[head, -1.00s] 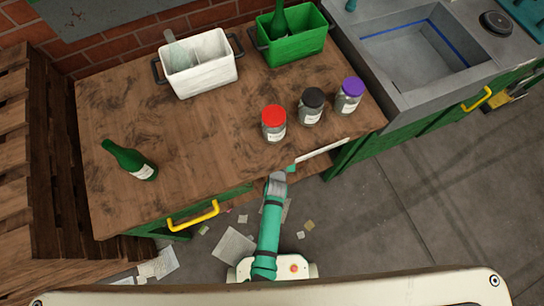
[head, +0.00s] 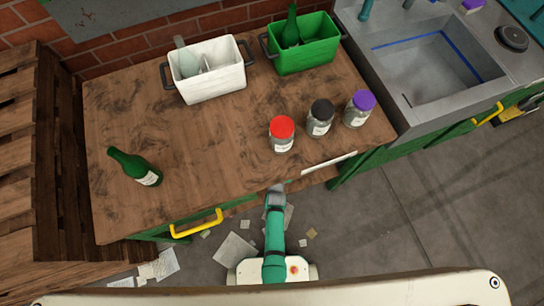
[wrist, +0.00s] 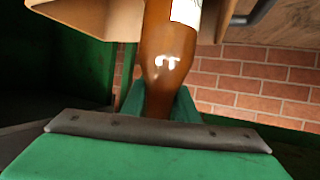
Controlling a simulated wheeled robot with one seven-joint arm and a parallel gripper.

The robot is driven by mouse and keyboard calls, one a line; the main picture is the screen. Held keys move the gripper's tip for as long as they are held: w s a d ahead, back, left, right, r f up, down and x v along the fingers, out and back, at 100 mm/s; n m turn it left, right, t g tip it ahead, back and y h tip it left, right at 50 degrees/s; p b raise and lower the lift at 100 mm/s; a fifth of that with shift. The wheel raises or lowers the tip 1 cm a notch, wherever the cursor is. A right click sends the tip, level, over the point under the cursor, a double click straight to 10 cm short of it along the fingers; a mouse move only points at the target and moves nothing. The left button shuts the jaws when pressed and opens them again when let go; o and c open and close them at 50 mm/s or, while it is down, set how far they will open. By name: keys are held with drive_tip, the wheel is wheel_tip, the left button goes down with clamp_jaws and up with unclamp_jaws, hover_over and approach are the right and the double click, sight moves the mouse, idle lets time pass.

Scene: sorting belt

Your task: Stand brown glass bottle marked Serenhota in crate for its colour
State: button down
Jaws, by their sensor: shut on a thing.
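A brown glass bottle (wrist: 170,50) fills the middle of the wrist view. A white label shows in part at the top; its writing cannot be read. My gripper (wrist: 160,110) is shut on the bottle's narrower end. A tan box-like wall (wrist: 90,15), perhaps a crate, is beside and behind the bottle, with a dark handle at the right. I cannot tell whether the bottle is inside it. In the head view my arm's grey end (head: 276,192) meets the counter's front edge; the fingers and bottle are hidden there.
On the wooden counter (head: 210,140) stand a white crate (head: 215,88) and a green crate (head: 305,57), both with glass inside. A sink is right.

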drive_tip(key=shift+s+a+f, duration=0.1)
drive_tip(key=shift+f, duration=1.85)
drive_tip(key=c, duration=1.4)
unclamp_jaws()
drive_tip(key=shift+o, duration=0.2)
